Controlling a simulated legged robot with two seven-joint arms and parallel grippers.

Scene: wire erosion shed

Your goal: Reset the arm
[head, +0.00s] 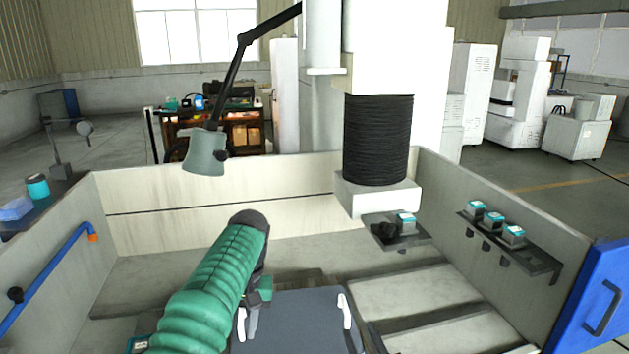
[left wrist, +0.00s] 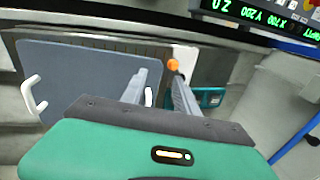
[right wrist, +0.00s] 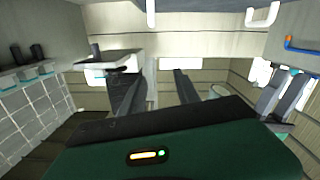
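My left arm's green sleeve rises from the lower left of the head view. My left gripper (head: 250,305) hangs below its dark end, over a dark blue-grey plate (head: 295,325) with two white handles (head: 346,312). In the left wrist view its two fingers (left wrist: 160,92) are apart with nothing held between them, above the edge of the plate (left wrist: 80,75). My right gripper (right wrist: 156,88) shows in the right wrist view with its fingers apart and empty. I cannot make it out in the head view.
The tank's pale walls (head: 170,215) surround the work area. A white machine head (head: 378,196) with a black bellows hangs at the back.

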